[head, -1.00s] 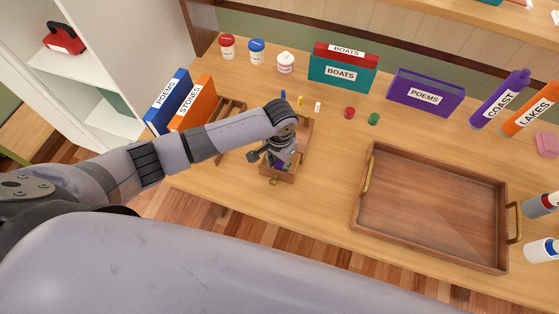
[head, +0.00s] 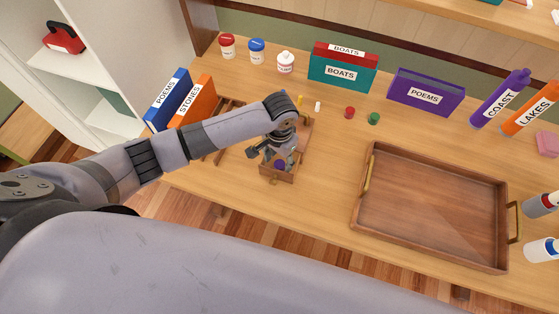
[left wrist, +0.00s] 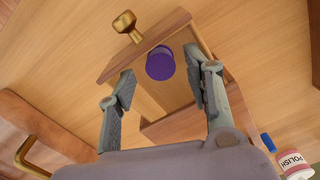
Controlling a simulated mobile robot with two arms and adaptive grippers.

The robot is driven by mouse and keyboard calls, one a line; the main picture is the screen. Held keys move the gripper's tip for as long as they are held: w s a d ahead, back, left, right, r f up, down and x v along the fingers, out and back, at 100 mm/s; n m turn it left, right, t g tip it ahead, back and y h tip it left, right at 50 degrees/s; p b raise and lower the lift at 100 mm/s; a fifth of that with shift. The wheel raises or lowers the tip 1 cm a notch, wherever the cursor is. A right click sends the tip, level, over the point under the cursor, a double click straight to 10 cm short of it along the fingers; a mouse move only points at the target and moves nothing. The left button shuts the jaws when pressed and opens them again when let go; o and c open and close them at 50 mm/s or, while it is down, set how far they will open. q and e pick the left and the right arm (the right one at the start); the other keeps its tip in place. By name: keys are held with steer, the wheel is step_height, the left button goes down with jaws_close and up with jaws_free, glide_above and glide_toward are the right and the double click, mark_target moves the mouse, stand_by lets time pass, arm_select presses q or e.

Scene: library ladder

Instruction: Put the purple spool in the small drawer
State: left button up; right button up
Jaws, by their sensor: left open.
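The purple spool (head: 280,164) sits inside the small drawer (head: 283,178), close behind its front panel. The wooden drawer is pulled open and has a brass knob. In the left wrist view the spool (left wrist: 160,63) lies within the drawer walls, near the drawer's front panel (left wrist: 150,47) and its knob (left wrist: 126,24). My left gripper (left wrist: 158,80) is open over the drawer, one finger on either side of the spool, with gaps showing between. In the head view the left gripper (head: 270,154) partly hides the drawer. My right gripper is not in view.
A wooden tray (head: 361,215) with brass handles stands to the right. Red (head: 349,113) and green (head: 374,119) spools lie behind it. Books and bottles line the back, including a teal BOATS book (head: 340,73). The orange STONES book (head: 192,103) stands at the left. Desk between drawer and tray is clear.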

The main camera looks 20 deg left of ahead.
mark_target(280, 165)
arm_select(q)
step_height(280, 165, up, 10)
steer(key=shift+b, duration=0.35)
stand_by(0.4)
